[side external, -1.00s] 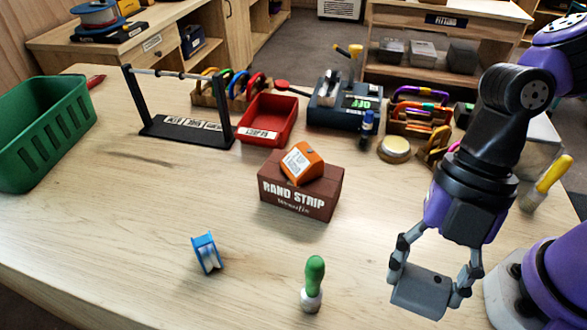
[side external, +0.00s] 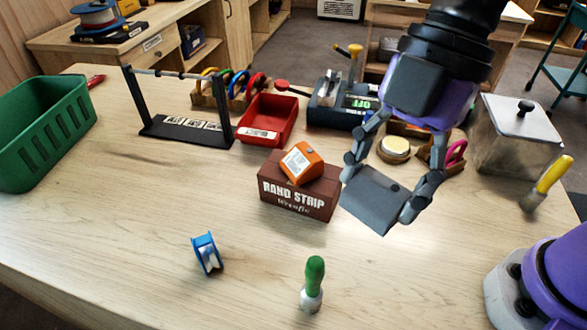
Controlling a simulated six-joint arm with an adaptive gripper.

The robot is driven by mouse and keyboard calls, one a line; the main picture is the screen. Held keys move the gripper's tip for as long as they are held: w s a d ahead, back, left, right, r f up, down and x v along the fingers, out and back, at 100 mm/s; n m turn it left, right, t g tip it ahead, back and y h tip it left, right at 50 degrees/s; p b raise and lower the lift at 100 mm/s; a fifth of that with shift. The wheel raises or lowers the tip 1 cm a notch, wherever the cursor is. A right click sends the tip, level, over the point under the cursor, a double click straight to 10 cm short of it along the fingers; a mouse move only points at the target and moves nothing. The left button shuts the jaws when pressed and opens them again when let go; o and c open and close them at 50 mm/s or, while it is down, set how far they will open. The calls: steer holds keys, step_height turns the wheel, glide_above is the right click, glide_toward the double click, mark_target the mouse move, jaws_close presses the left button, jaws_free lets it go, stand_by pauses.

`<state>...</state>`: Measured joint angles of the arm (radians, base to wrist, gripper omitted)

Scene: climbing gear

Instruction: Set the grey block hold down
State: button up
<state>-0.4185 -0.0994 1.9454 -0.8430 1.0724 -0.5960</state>
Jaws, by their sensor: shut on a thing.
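The grey block hold (side external: 372,200) is a dark grey block with a small round hole near its upper corner. My gripper (side external: 383,192) is shut on it, one finger at each end, and holds it tilted. The block appears in the picture just right of the brown box marked "RAND STRIP" (side external: 300,190). It looks raised above the table, but its exact height is hard to tell. An orange block (side external: 301,163) with a white label rests tilted on top of the brown box.
A red tray (side external: 268,120), a black rack (side external: 185,130) and a green basket (side external: 40,130) are behind and left. The front middle has free room.

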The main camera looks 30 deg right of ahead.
steer(key=w+d+m+t, duration=0.1)
steer(key=w+d+m, duration=0.15)
steer(key=w, duration=0.45)
steer(key=w+d+m+t, duration=0.1)
steer(key=w+m, duration=0.2)
steer(key=w, duration=0.5)
steer(key=m+t, duration=0.2)
steer(key=m, duration=0.4)
glide_above(315, 142)
steer(key=s+d, duration=0.1)
steer(key=shift+h, duration=0.4)
step_height(315, 142, down, 14)
steer(key=shift+s+r, duration=0.1)
steer(key=shift+r, duration=0.15)
steer(key=shift+f, duration=2.25)
steer(key=shift+f, duration=0.15)
steer(key=o, duration=1.1)
steer(key=shift+o, duration=0.2)
